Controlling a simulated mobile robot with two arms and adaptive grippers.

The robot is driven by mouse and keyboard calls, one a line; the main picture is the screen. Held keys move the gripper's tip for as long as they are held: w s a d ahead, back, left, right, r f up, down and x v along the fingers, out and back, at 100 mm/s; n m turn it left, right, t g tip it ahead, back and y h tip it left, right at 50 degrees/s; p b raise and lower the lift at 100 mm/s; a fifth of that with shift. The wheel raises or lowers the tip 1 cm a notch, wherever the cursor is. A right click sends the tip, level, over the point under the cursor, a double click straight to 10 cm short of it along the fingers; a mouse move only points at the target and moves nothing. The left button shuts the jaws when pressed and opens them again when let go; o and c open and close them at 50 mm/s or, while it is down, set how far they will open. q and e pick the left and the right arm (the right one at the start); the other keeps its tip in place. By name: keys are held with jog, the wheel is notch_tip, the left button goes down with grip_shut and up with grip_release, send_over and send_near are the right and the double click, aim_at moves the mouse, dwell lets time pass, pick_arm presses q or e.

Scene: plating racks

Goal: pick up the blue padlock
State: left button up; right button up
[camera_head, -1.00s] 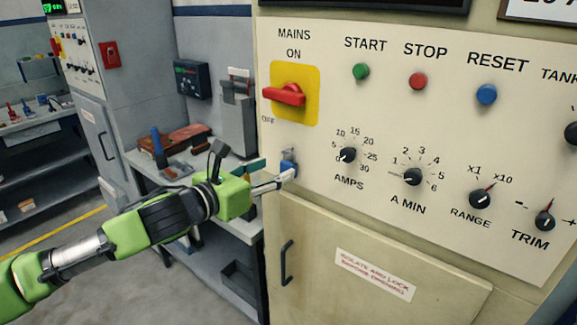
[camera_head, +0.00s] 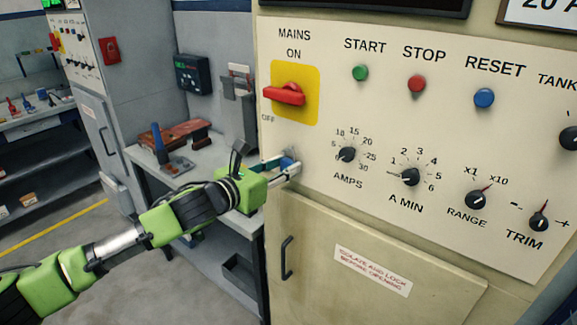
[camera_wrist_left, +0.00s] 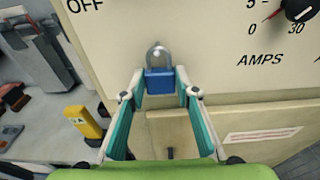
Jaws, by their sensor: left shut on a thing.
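The blue padlock (camera_wrist_left: 160,82) hangs upright on the cream panel, below the OFF mark and left of the AMPS dial. Its grey shackle (camera_wrist_left: 156,56) loops around a small pale peg in the left wrist view. My left gripper (camera_wrist_left: 161,90) is shut on the padlock's blue body, with one fingertip on each side. In the head view my left gripper (camera_head: 288,168) reaches the panel's left edge, and its fingers hide most of the padlock (camera_head: 288,158). My right gripper is not in view.
The red mains switch (camera_head: 285,95) on its yellow plate stands above the padlock. The AMPS dial (camera_head: 347,154) is to the right. A cabinet door with a dark handle (camera_head: 287,258) lies below. A workbench (camera_head: 222,157) with tools stands left, behind my arm.

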pick_arm(q)
jog(key=shift+r, duration=0.1)
jog(key=shift+r+b, duration=0.35)
jog(key=shift+r, duration=0.35)
jog(key=f+b+v, duration=0.2)
jog(key=b+v, duration=0.2)
jog(key=v, duration=1.3)
jog(key=shift+s+a+f+b, duration=0.3)
jog(key=shift+s+a, duration=0.05)
jog(key=shift+s, duration=0.2)
jog(key=shift+s+a+f, duration=0.1)
jog(key=shift+s+a+f, duration=0.15)
jog(key=shift+s, duration=0.05)
jog(key=shift+s+a, duration=0.1)
jog(key=shift+s, duration=0.05)
